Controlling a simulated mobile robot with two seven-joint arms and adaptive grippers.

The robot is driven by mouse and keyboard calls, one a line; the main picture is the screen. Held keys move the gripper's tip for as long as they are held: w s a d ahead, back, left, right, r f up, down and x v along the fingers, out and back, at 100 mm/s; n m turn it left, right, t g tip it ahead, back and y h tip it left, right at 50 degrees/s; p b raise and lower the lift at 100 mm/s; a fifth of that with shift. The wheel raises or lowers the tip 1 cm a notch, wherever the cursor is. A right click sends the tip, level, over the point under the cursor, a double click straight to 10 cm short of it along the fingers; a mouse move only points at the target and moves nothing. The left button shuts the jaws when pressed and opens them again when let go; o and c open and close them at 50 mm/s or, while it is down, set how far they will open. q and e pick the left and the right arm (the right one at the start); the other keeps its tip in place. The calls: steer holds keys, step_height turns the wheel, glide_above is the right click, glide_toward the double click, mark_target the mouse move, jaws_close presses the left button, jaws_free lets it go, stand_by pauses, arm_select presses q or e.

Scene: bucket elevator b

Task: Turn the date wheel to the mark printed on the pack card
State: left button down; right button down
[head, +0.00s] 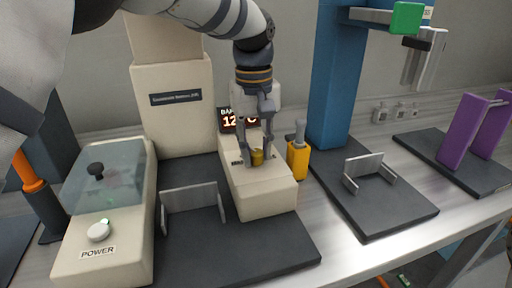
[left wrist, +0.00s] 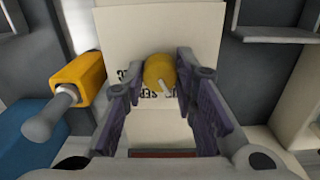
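A round yellow knob (head: 257,157) with a pale pointer sits on the beige box (head: 268,195). It also shows in the left wrist view (left wrist: 158,70), with black print partly covered beside it. It is the only wheel-like part I see near my gripper; I cannot tell whether it is the date wheel. My left gripper (head: 256,160) points down at the knob. In the left wrist view the gripper (left wrist: 158,80) has its fingers apart, one on each side of the knob, with small gaps visible. I cannot make out a pack card. My right gripper is not in view.
A lit display (head: 239,120) stands behind the box, partly hidden by my arm. A yellow block with a grey handle (head: 298,158) is right of the box. Left is a POWER unit (head: 98,240) with a clear cover. Metal brackets, a blue column (head: 336,80) and purple plates (head: 464,132) stand around.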

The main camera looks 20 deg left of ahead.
arm_select(q)
steer(key=shift+m, duration=0.3)
steer(key=m, duration=0.3)
steer(key=shift+m+p, duration=0.3)
steer(key=shift+m, duration=0.1)
steer(key=m, duration=0.5)
steer(key=shift+a+m, duration=0.1)
steer(key=shift+m, duration=0.2)
steer(key=m, duration=0.5)
steer(key=shift+w+m, duration=0.1)
steer(key=shift+m, duration=2.2)
steer(key=c, duration=1.3)
jaws_free()
